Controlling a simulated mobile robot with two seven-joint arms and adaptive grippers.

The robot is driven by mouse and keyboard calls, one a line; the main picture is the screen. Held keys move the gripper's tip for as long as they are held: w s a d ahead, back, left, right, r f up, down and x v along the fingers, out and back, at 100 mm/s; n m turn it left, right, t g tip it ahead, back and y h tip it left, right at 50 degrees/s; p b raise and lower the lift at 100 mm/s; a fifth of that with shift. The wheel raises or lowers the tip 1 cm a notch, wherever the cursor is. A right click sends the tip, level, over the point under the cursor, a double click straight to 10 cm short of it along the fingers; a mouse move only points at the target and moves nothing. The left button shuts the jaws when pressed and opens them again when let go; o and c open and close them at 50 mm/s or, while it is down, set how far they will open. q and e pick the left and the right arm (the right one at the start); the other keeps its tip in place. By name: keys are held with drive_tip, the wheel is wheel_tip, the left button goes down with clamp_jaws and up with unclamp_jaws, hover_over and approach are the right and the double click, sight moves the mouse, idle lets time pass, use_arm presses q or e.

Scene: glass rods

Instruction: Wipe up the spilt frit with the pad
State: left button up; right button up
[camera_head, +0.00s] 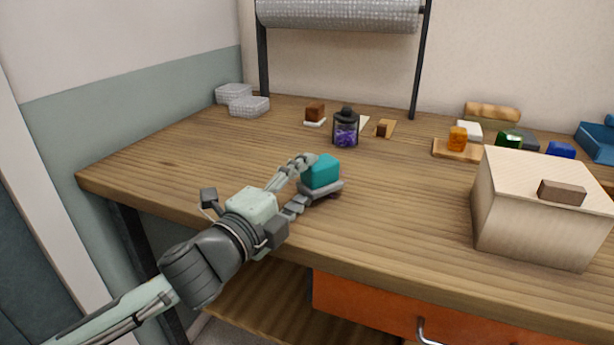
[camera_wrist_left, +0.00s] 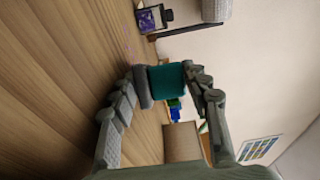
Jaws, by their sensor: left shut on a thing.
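The pad (camera_head: 321,188) has a grey base and a teal block-shaped handle (camera_head: 322,171). My left gripper (camera_head: 308,181) is shut on the teal handle, with the grey base toward the tabletop. I cannot tell whether the base touches the wood. The handle also shows between the fingers in the left wrist view (camera_wrist_left: 167,78). A few faint purplish specks (camera_wrist_left: 129,45), perhaps the spilt frit, show on the wood near the jar in that view. In the head view I cannot make out the frit. My right gripper is not in view.
A dark-capped jar of purple grains (camera_head: 346,130) stands behind the pad. A pale wooden box (camera_head: 530,215) stands at the right. Small blocks on trays, such as an orange one (camera_head: 458,139), are at the back. The table (camera_head: 400,200) between pad and box is clear.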

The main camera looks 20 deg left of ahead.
use_arm(q)
drive_tip(key=shift+f, duration=0.1)
wheel_tip(320, 180, up, 3)
drive_tip(key=shift+f+p, duration=0.2)
drive_tip(key=shift+p, duration=0.85)
drive_tip(key=shift+r+b, duration=0.25)
drive_tip(key=shift+b, duration=0.05)
drive_tip(key=shift+r, duration=1.5)
